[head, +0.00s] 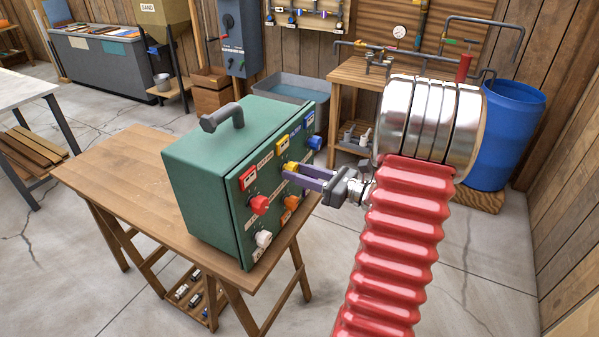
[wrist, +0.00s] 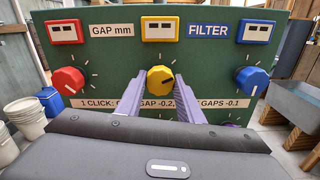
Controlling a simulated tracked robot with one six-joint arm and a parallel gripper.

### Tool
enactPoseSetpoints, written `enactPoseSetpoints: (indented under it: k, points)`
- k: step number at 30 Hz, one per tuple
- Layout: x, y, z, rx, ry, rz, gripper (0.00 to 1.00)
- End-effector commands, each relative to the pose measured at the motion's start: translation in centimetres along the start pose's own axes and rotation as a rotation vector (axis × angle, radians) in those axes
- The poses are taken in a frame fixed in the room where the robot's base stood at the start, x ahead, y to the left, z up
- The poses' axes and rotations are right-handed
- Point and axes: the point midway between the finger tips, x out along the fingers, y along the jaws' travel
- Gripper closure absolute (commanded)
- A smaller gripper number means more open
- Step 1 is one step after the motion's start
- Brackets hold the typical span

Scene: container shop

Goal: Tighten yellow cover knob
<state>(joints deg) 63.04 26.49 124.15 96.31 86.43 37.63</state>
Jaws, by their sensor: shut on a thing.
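The yellow knob (wrist: 160,79) sits in the middle of the green box's front panel (wrist: 110,70), below a yellow-framed display (wrist: 160,28). In the head view the yellow knob (head: 291,167) shows at the tips of my gripper (head: 294,173); the fingers partly hide the panel there. The knob's lower edge and part of the printed line below it are hidden in the wrist view.
A red knob (wrist: 68,80) and a blue knob (wrist: 252,80) flank the yellow one. In the head view, orange (head: 290,203) and white (head: 263,239) knobs sit lower on the panel. The box stands on a wooden table (head: 120,165). A blue barrel (head: 512,130) stands at right.

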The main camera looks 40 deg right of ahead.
Motion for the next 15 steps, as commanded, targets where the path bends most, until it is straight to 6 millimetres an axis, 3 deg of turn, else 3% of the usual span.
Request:
enactPoseSetpoints:
  k: [15]
  points:
    - [-0.04,-0.27,0.17,0.377,-0.003,-0.004,0.89]
